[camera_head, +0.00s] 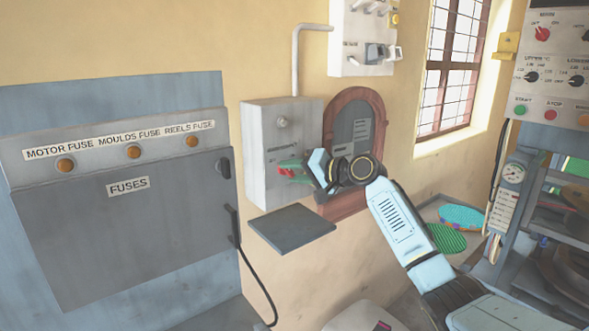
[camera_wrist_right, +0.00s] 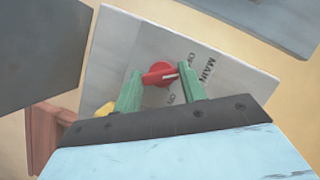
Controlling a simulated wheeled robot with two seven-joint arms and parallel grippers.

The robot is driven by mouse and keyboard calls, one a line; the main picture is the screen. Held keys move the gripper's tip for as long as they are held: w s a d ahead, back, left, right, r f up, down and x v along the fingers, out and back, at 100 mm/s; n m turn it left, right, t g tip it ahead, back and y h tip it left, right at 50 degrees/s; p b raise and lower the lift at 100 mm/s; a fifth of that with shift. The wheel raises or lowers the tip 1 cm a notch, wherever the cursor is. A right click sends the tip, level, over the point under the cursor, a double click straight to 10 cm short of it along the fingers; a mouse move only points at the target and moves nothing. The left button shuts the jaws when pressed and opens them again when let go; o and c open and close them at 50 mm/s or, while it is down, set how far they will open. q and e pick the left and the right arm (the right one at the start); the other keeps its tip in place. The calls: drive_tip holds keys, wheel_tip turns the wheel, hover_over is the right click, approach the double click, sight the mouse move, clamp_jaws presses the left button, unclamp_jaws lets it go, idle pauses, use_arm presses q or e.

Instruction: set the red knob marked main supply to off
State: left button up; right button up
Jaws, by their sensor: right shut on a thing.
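The red knob (camera_wrist_right: 161,73) sits on the pale grey face of a switch box (camera_wrist_right: 228,48), beside lettering that reads MAIN. Its white pointer line points right, roughly between two partly covered position labels. My right gripper (camera_wrist_right: 158,88) has its green fingers on either side of the knob and is shut on it. In the head view my right gripper (camera_head: 296,171) reaches the front of the grey box (camera_head: 262,135) on the wall; only a bit of red shows between the fingers. My left gripper is not in view.
A dark shelf plate (camera_head: 291,229) juts out below the box. A large FUSES cabinet (camera_head: 125,220) stands at left. A brown-framed oval panel (camera_head: 365,102) is just behind my right wrist. A control panel (camera_head: 549,75) and machine stand at right.

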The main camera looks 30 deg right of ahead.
drive_tip(key=shift+n+g+h+p, duration=0.3)
drive_tip(key=shift+n+p, duration=0.25)
drive_tip(key=shift+n, duration=0.25)
drive_tip(key=o, duration=1)
drive_tip(key=shift+b+v, duration=1.2)
drive_tip(key=shift+v, duration=5.55)
drive_tip(key=shift+a, duration=0.1)
